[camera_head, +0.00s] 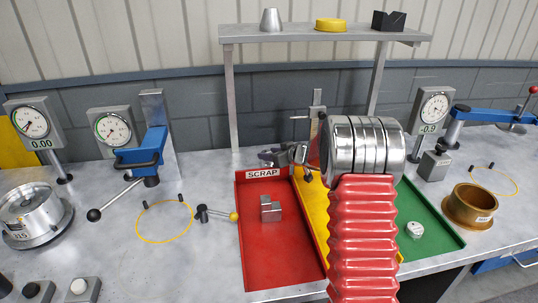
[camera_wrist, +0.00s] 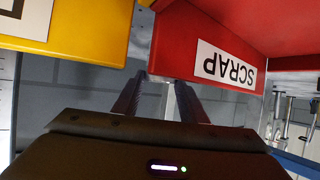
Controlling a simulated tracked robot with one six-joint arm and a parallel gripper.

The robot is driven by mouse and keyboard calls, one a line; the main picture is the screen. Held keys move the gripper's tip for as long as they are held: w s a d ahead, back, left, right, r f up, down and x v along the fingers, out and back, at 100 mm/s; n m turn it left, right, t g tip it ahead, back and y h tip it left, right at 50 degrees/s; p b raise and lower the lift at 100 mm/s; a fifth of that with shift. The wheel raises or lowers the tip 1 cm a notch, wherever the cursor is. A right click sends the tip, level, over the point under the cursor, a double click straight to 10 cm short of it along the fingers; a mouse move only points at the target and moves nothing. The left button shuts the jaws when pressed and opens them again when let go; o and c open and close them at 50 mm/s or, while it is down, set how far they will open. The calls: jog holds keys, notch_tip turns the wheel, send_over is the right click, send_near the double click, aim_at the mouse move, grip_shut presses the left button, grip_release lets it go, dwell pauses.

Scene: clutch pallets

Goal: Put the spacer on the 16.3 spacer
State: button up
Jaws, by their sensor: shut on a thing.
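My gripper (camera_head: 272,156) hangs above the back of the red SCRAP tray, partly behind my own arm. In the wrist view its two dark fingers (camera_wrist: 164,98) are shut on a narrow pale-grey piece (camera_wrist: 171,103), probably the spacer; its shape is mostly hidden. A small pale round piece (camera_head: 415,230) with a mark lies in the green tray (camera_head: 445,238), right of my arm; it may be the 16.3 spacer, but the mark is too small to read. My gripper is well apart from it, to its left.
A yellow tray (camera_head: 312,217) lies between red and green, partly hidden by my arm. A brass ring (camera_head: 470,207) stands right, a silver round part (camera_head: 32,213) left. Dial gauges and a shelf (camera_head: 325,33) stand behind.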

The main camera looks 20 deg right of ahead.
jog(key=o, duration=1.3)
jog(key=shift+f, duration=0.1)
jog(key=shift+c, duration=0.2)
jog(key=v, duration=1.2)
